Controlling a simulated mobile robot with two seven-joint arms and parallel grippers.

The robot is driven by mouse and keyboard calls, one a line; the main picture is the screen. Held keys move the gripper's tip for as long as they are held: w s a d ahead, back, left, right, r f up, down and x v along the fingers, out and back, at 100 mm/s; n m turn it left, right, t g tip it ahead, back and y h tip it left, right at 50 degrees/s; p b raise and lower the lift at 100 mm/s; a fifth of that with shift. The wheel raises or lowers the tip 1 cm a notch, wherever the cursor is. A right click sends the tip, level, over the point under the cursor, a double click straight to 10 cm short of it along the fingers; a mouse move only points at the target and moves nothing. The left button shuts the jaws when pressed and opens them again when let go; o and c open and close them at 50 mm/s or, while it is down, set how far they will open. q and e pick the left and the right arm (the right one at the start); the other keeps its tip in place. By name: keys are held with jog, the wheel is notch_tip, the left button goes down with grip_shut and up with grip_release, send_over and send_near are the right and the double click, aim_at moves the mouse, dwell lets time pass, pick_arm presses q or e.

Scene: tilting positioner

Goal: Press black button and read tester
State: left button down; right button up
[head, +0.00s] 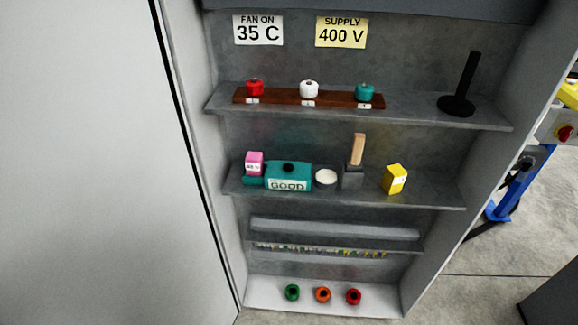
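The tester is a teal box (289,175) on the second shelf. Its front display reads "GOOD". The black button (288,167) sits on top of the tester. A pink block (254,162) with a small white label stands at the tester's left end, on a low teal part; the label is too small to read surely. Neither of my grippers shows in the head view.
The top shelf (419,113) holds a wooden strip (318,98) with red, white and teal knobs, and a black post. Beside the tester are a white disc (326,177), a wood-handled tool (354,170) and a yellow box (395,179). Three rings lie at the bottom.

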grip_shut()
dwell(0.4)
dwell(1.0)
